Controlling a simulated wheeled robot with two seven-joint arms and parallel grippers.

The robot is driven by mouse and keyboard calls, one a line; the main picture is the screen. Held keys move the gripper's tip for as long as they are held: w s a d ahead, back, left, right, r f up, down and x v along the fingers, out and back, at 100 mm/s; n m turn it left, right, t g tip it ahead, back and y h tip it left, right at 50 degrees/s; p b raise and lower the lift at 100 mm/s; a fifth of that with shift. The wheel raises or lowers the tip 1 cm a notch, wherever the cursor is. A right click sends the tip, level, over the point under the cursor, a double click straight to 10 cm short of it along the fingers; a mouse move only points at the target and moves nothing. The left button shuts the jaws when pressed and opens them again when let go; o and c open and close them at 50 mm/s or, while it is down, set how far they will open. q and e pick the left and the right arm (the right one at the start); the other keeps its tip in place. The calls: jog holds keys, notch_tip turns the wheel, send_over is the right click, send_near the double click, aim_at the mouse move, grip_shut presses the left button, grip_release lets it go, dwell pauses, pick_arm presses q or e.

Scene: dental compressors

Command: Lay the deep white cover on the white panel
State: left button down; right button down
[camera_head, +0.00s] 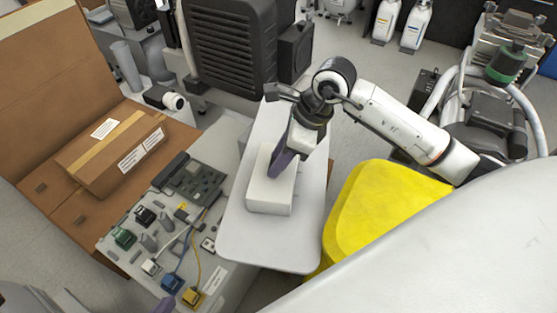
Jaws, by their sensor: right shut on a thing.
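The deep white cover (268,194) is a white box shape over the middle of the white panel (268,248). I cannot tell whether it rests on the panel or hangs just above it. The panel is a long light board with rounded corners, bare at its near end. My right gripper (282,163), with purple fingertips, reaches down from above and is shut on the cover, hiding part of its far side. Of my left gripper (164,306), only a purple fingertip shows at the bottom edge, so its opening is hidden.
Left of the panel is a board with electronic parts and wires (165,235). Further left, a taped cardboard box (115,155) lies on brown cardboard. A yellow bin (375,205) stands close on the right. A black ribbed machine (232,45) stands behind the panel.

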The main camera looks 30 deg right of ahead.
jog(key=c, duration=1.2)
grip_release()
jog(key=shift+f, duration=0.1)
jog(key=shift+d+r, duration=0.1)
jog(key=shift+r, duration=0.35)
pick_arm(q)
jog(key=a+r+p, duration=0.1)
jog(key=r+t+p, duration=0.1)
jog(key=p, duration=0.1)
jog(key=shift+s+a+n, duration=0.25)
jog(key=shift+a+n, duration=0.1)
jog(key=shift+n, duration=0.05)
pick_arm(e)
jog(key=v, duration=1.1)
jog(key=shift+s+r, duration=0.15)
